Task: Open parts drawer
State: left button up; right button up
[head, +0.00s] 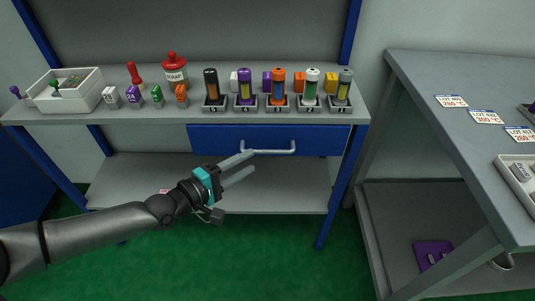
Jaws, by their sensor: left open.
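The parts drawer (222,141) is the blue drawer under the grey workbench top, with a pale bar handle (268,151) across its front. It looks closed, its front in line under the bench edge. My left gripper (251,163) comes in from the lower left and is open, its two pale fingers pointing right and up. Nothing is between the fingers. My right gripper is not in view.
Several coloured bottles in dark holders (213,104) stand along the bench top (150,118). A white bin (68,101) and a red-lidded scrap jar (174,77) stand at left. A lower shelf (290,190) lies below the drawer. A grey table (430,75) stands at right.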

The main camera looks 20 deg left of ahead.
aim_at(267, 150)
pick_arm(q)
jog(key=shift+b+x, duration=0.95)
jog(key=shift+x, duration=2.95)
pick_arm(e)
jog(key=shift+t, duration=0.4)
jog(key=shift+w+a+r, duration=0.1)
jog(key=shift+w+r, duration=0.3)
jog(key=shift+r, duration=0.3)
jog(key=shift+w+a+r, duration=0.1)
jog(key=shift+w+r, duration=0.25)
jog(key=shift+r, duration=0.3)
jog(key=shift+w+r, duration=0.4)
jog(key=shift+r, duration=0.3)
pick_arm(q)
jog(key=shift+c, duration=0.4)
grip_shut()
